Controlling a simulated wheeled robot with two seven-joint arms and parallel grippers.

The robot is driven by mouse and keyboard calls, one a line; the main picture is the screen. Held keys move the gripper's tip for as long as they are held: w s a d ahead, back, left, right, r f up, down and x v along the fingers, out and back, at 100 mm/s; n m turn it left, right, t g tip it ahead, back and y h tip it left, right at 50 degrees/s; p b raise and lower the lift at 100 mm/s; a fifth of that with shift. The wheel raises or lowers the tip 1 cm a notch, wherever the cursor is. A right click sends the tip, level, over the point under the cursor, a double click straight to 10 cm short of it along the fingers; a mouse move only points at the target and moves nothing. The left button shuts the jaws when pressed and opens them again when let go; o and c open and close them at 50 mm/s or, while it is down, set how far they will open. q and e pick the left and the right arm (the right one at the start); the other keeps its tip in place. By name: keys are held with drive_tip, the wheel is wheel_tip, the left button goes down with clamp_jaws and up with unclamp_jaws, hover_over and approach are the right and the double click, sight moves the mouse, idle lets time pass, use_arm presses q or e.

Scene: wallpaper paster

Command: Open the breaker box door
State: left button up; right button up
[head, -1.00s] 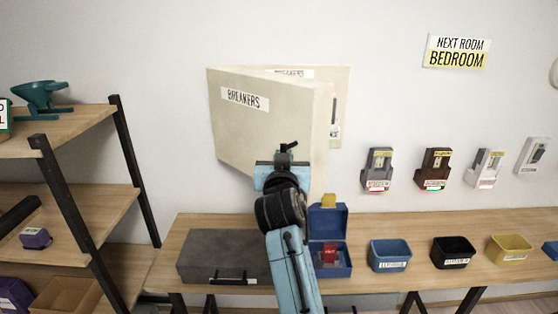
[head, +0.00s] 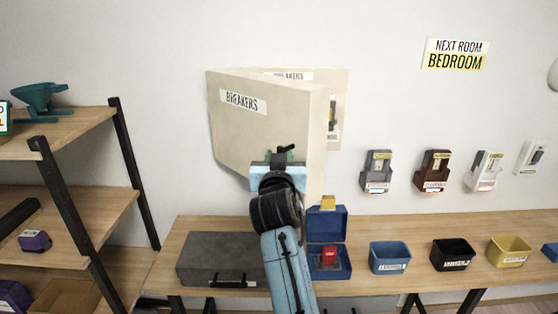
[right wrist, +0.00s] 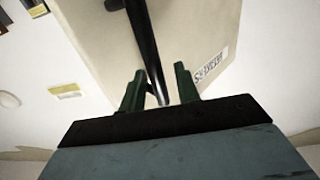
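The breaker box door (head: 262,122), a cream panel labelled BREAKERS, stands partly open, swung out from its left side. Behind it, part of the breaker box (head: 338,90) shows on the wall, with a strip of its inside visible past the door's free edge. My right gripper (head: 285,152) is at the lower front of the door, near its free edge. In the right wrist view, the black door handle (right wrist: 147,45) runs between the green fingers of the right gripper (right wrist: 158,88). The fingers stand apart, with gaps beside the handle. My left gripper is not in view.
A bench below holds a grey case (head: 222,258), an open blue box (head: 328,262) and several bins. Small devices (head: 377,170) hang on the wall to the right. A wooden shelf (head: 80,212) stands at the left. The wall left of the door is clear.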

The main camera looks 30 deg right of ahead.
wheel_tip(320, 180, up, 10)
drive_tip(key=shift+f, duration=0.2)
drive_tip(key=shift+f, duration=0.1)
idle(0.5)
